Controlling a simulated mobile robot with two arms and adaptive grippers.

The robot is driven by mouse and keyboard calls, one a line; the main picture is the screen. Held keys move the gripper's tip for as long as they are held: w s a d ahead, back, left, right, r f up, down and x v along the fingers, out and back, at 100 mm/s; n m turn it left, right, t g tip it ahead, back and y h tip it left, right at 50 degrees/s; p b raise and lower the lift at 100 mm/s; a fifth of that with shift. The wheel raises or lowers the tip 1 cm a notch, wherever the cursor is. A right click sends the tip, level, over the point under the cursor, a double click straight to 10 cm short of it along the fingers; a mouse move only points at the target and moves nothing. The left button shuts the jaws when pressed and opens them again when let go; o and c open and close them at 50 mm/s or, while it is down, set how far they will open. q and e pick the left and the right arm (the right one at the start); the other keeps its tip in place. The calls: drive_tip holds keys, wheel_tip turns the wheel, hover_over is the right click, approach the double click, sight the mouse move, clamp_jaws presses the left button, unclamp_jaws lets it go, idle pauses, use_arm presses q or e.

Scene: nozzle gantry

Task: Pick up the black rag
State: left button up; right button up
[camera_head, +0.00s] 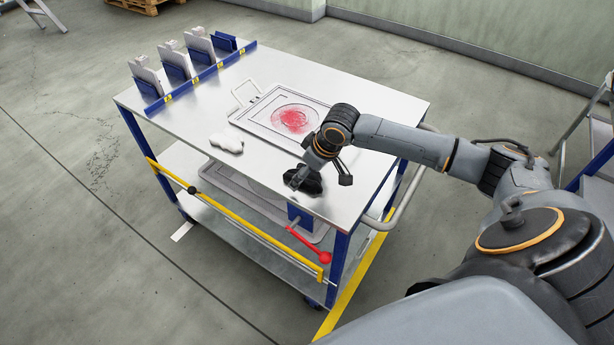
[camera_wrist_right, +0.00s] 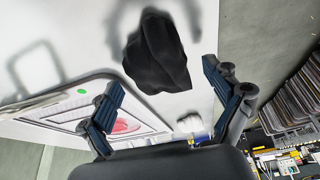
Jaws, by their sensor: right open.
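The black rag (camera_head: 303,181) lies crumpled on the cart's white top near its front edge in the head view. In the right wrist view the rag (camera_wrist_right: 157,54) shows beyond the fingertips, in the space between the two fingers. My right gripper (camera_head: 320,178) is at the rag, with one finger on each side in the head view; it also shows open and empty in the right wrist view (camera_wrist_right: 165,82). Whether a finger touches the rag I cannot tell. My left gripper is not in view.
The cart top (camera_head: 205,110) carries a white rag (camera_head: 226,142), a tray (camera_head: 262,125) with a red stain, and several upright holders (camera_head: 173,62) along the back left. A red-knobbed lever (camera_head: 325,257) and yellow bar (camera_head: 245,222) are at the cart's front.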

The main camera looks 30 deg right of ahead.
drive_tip(key=c, duration=1.1)
drive_tip(key=shift+c, duration=0.2)
drive_tip(key=shift+r+b, duration=0.15)
drive_tip(key=shift+b, duration=0.5)
wheel_tip(320, 180, up, 4)
drive_tip(key=shift+w+f, duration=0.15)
drive_tip(key=shift+f, duration=0.05)
drive_tip(key=s+a+r, duration=0.9)
drive_tip(key=s+a, duration=0.1)
drive_tip(key=shift+r, duration=0.35)
